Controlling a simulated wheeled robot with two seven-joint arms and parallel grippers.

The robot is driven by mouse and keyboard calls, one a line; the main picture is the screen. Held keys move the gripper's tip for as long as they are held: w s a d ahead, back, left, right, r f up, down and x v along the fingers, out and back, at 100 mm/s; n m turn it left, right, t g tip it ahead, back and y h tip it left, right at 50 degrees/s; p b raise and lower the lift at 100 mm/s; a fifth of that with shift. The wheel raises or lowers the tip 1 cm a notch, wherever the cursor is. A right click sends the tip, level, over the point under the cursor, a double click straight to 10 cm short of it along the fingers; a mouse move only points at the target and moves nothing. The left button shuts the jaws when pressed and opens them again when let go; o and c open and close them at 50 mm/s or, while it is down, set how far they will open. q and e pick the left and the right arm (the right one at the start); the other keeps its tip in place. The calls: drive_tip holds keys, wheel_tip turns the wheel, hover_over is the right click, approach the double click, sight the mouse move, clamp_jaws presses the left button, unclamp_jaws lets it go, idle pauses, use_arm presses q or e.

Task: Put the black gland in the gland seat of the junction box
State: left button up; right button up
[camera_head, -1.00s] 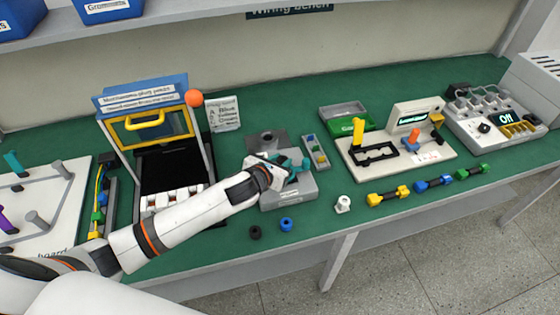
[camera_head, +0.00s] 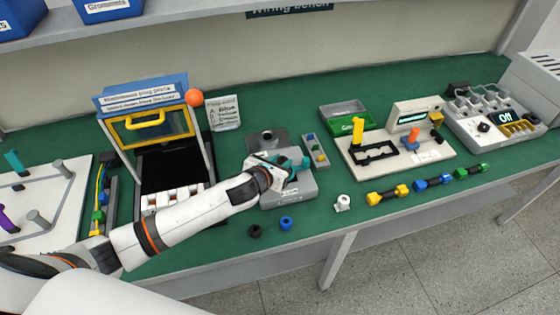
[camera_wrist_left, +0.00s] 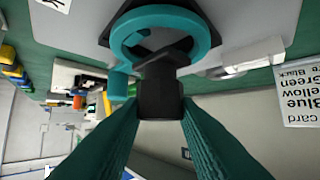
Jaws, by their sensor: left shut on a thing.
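The black gland (camera_head: 255,231) lies on the green bench near its front edge, left of a blue gland (camera_head: 286,223). The grey junction box (camera_head: 285,197) stands behind them. My left gripper (camera_head: 291,167) is over the box. In the wrist view, my left gripper (camera_wrist_left: 160,108) has its teal fingers shut on a black block-like piece (camera_wrist_left: 160,92). This piece reaches to a teal ring (camera_wrist_left: 163,12) on the grey box. I cannot tell whether the ring is the gland seat. The wrist and fingers hide part of the box top. My right gripper is not in view.
A white gland (camera_head: 342,203) and a row of coloured connectors (camera_head: 433,183) lie to the right. A small parts strip (camera_head: 316,151) stands beside the box. A press (camera_head: 160,150) with a yellow handle stands left. The bench front edge is close to the glands.

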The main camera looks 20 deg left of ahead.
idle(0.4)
use_arm(q)
drive_tip(key=shift+f+b, duration=0.4)
drive_tip(key=shift+f, duration=0.6)
idle(0.4)
drive_tip(key=o, duration=1)
drive_tip(key=v, duration=1.2)
drive_tip(key=shift+s+f, duration=0.1)
